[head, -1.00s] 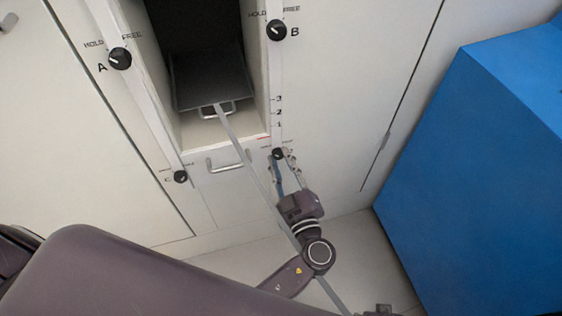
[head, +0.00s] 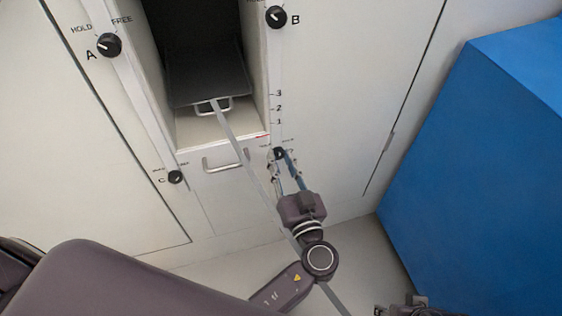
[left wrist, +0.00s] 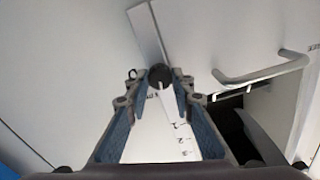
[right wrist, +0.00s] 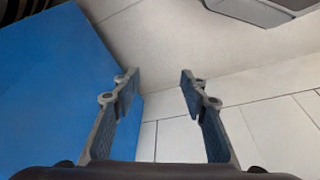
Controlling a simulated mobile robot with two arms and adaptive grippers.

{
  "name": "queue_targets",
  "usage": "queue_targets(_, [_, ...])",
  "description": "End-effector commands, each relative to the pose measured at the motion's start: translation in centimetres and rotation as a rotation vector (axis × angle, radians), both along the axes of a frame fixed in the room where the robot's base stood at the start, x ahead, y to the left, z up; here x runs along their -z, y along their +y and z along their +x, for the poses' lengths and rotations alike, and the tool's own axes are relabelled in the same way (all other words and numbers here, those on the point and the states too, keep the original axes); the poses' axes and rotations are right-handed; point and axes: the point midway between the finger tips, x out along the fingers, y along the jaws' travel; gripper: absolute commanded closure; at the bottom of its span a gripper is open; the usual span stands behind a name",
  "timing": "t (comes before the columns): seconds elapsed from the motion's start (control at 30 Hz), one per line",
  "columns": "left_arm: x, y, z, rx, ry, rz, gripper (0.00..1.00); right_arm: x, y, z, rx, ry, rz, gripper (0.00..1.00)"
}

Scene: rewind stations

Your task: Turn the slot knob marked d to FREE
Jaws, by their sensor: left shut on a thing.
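The small black slot knob d (head: 279,154) sits on the right post beside the lower drawer; its lettering is too small to read. My left gripper (head: 281,157) reaches up to it from below, with a fingertip on each side. In the left wrist view the dark round knob (left wrist: 160,77) sits between the fingertips (left wrist: 159,83), which are shut on it; a pale mark shows on its face. My right gripper (right wrist: 156,78) is open and empty in the right wrist view, over the floor.
Knobs A (head: 109,45), B (head: 276,17) and C (head: 175,177) are on the posts. A dark tray (head: 208,80) sits in the open bay, and a thin grey strip (head: 232,140) runs down from its handle. A blue block (head: 480,170) stands at the right.

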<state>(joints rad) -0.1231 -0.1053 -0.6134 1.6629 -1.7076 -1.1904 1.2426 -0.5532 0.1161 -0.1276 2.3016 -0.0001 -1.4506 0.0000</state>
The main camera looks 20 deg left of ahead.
Motion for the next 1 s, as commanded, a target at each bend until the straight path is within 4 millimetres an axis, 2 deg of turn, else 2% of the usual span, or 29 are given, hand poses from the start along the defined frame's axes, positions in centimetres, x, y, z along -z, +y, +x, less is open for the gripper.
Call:
queue_targets(0.27, [0.0, 0.0, 0.0, 0.000, 0.147, 0.214, 1.00, 0.4, 0.0, 0.1, 0.000, 0.002, 0.000, 0.60])
queue_targets(0.5, [0.0, -0.1, 0.0, 0.001, 0.253, 0.371, 1.00, 1.7, 0.0, 0.2, -0.001, 0.010, -0.002, 0.60])
queue_targets(0.73, [0.0, -0.1, 0.0, 0.002, 0.320, 0.471, 1.00, 3.3, 0.0, 0.2, -0.002, 0.019, -0.003, 0.60])
queue_targets(1.0, [0.1, -0.1, 0.0, 0.002, 0.356, 0.524, 1.00, 3.9, 0.3, 0.8, -0.002, 0.013, 0.002, 0.60])
